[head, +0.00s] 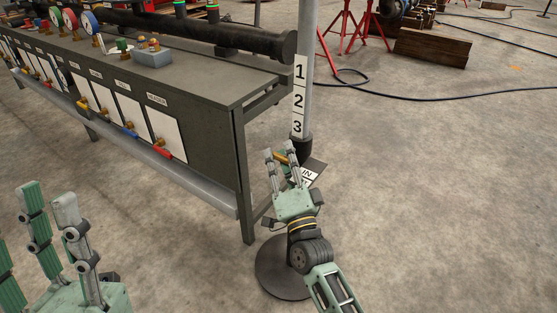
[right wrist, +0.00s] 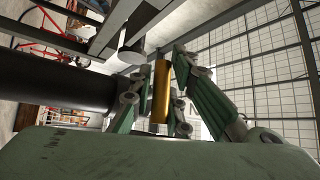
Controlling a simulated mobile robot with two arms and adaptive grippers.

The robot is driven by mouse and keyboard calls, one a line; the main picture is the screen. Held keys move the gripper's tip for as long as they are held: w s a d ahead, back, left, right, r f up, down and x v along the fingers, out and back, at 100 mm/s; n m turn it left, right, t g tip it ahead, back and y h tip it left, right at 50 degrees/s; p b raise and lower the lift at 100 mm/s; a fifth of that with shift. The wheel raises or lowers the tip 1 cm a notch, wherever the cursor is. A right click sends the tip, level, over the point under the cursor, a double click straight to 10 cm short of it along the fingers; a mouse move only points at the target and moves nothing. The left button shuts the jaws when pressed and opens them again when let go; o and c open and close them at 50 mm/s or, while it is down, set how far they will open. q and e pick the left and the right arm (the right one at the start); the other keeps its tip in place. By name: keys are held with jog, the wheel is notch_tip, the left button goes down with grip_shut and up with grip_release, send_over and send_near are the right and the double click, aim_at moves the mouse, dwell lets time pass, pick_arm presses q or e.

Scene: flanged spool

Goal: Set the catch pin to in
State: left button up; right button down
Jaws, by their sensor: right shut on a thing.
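The catch pin (right wrist: 160,92) is a brass cylinder between the fingers of my right gripper in the right wrist view. In the head view a small part of the pin (head: 281,159) shows beside the fingertips. My right gripper (head: 281,156) is shut on it, low on the grey post (head: 306,70) below the 1-2-3 plate. A white label (head: 307,174) reading IN sits just right of the fingers; its lower part is partly hidden. My left gripper (head: 48,197) is at the lower left, fingers spread and empty.
A dark bench (head: 215,125) with gauges, valves and a thick pipe stands left of the post. The post's round base (head: 276,278) is on the floor under my right arm. Red stands (head: 358,25) and cables lie behind. The floor at right is clear.

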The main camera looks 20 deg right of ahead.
jog(key=c, duration=1.8)
grip_release()
jog(key=shift+d+r, duration=0.15)
jog(key=shift+d, duration=0.15)
jog(key=shift+o, duration=0.2)
jog(key=shift+s+f, duration=0.3)
jog(key=v, duration=1.1)
jog(key=shift+s, duration=0.1)
